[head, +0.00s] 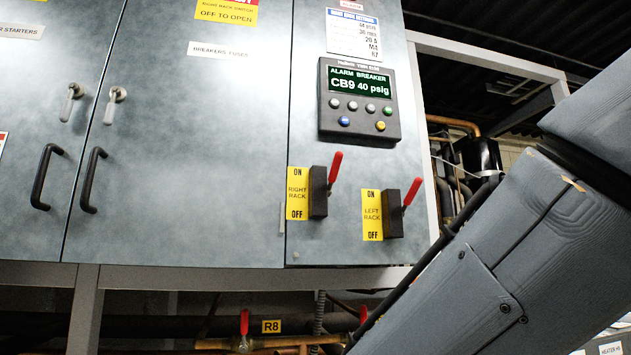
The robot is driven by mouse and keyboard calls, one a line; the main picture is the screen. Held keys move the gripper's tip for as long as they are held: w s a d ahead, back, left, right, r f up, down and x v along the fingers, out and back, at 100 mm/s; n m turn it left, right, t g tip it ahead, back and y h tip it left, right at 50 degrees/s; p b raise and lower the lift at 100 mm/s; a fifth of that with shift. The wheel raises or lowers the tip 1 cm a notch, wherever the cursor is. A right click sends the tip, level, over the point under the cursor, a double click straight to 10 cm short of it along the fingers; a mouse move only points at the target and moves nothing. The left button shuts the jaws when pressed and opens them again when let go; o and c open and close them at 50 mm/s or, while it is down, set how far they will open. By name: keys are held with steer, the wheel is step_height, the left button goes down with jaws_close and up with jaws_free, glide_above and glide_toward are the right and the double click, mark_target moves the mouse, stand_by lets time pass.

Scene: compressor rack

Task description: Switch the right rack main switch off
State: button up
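The right rack main switch (318,192) is a dark box with a red lever on the grey cabinet, beside a yellow label (297,194) reading ON at the top, RIGHT RACK, and OFF at the bottom. Its red lever (335,167) points up, toward the ON end. My gripper is not in the head view. Only links of my arm show, at the right side of the picture, and they do not cover the switch.
A similar left rack switch (392,214) sits close to the right and slightly lower, its lever also up. An alarm display (359,101) is above. Black door handles (92,180) stick out at left. Pipes with red-handled valves (244,323) run below the cabinet.

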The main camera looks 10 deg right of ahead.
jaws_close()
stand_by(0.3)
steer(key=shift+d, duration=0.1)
